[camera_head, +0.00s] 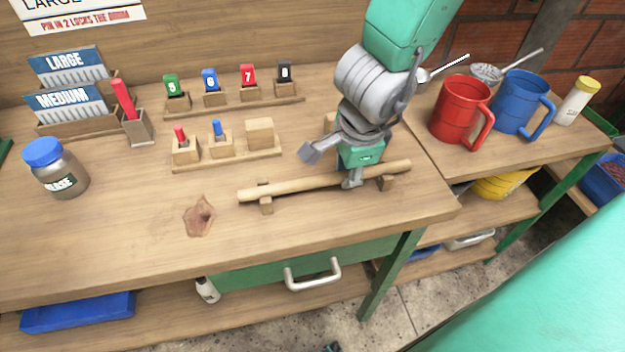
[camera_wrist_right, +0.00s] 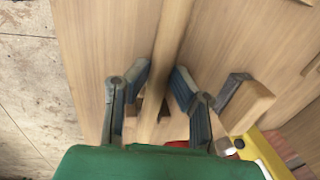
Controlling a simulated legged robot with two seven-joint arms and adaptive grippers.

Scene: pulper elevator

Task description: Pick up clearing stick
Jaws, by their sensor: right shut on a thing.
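The clearing stick (camera_head: 290,186) is a long pale wooden rod lying across two small wooden rests (camera_head: 265,204) on the bench. My right gripper (camera_head: 334,168) reaches down over the stick, right of its middle, with one finger on the near side. In the right wrist view the stick (camera_wrist_right: 172,45) runs between the two fingers of the gripper (camera_wrist_right: 158,88), which is shut on it. The stick appears still level with its rests; any small lift cannot be told. My left gripper is not in view.
A rack of numbered pins (camera_head: 228,97) and a block with small pins (camera_head: 225,153) stand behind. A red mug (camera_head: 458,110) and a blue mug (camera_head: 520,103) stand right. A grease jar (camera_head: 58,170) is at left. The front bench top is mostly clear.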

